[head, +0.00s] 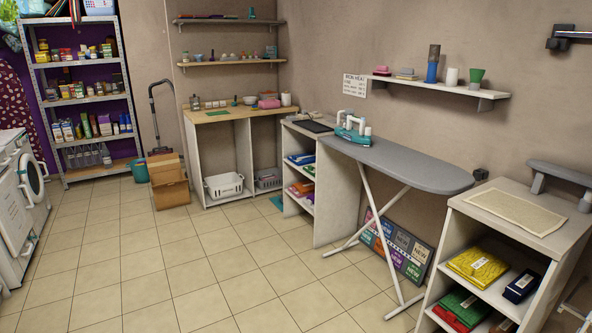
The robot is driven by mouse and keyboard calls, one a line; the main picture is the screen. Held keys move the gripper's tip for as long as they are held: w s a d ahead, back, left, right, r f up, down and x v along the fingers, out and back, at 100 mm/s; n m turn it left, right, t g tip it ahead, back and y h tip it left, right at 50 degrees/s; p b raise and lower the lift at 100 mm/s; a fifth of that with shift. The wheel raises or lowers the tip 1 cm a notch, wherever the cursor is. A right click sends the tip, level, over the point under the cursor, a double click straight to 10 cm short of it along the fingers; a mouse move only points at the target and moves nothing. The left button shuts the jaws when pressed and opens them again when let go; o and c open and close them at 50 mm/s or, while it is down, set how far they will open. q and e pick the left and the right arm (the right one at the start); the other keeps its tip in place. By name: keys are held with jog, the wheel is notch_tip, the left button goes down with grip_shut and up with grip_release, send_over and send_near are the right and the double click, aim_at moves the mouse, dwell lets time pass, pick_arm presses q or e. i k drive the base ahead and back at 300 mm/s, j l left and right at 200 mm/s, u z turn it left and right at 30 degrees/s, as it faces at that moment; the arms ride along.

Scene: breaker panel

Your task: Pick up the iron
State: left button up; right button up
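A teal and white object that looks like the iron (353,129) rests on the far left end of the grey ironing board (410,165). Its small details are hard to make out at this distance. The ironing board stands on crossed white legs on the tiled floor. Neither of my grippers shows in the head view, so nothing of mine is seen near the iron.
A low shelf unit (316,185) stands at the board's left end. A cabinet with a beige mat (516,211) stands at the right. A wall shelf (440,89) hangs above the board. Cardboard boxes (167,180) stand farther back. The tiled floor (190,260) in front is clear.

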aim_at(350, 135)
jog(key=i, duration=2.6)
